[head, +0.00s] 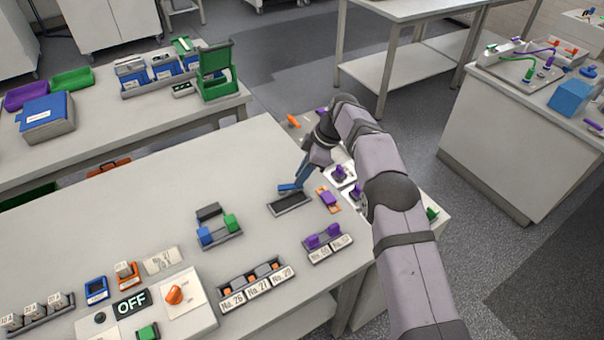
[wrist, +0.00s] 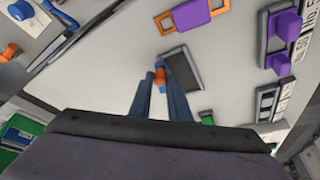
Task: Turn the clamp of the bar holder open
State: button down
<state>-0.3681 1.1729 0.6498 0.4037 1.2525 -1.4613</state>
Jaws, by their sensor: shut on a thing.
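My gripper (wrist: 161,80) is shut on a small orange piece (wrist: 160,76) with blue bits at both ends. In the head view my gripper (head: 291,186) is low over the table, at the far edge of a flat dark plate (head: 291,204). The same dark plate (wrist: 184,82) lies just right of the fingers in the wrist view. The orange piece is hidden in the head view, and I cannot tell whether it is fixed to anything. No part is clearly recognisable as the bar holder or its clamp.
A purple and orange piece (head: 328,199) lies right of the plate. A dark stand with blue and green blocks (head: 219,236) is to its left. A purple-knobbed holder (head: 327,246) and a labelled rack (head: 257,289) are nearer. Bare table lies left of the plate.

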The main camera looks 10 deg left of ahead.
jog(key=c, duration=1.7)
grip_release()
jog(key=shift+o, duration=0.2)
jog(key=b+v, duration=0.1)
jog(key=v, duration=0.6)
jog(key=shift+r+b, duration=0.2)
jog(key=shift+b, duration=0.15)
jog(key=shift+d, duration=0.15)
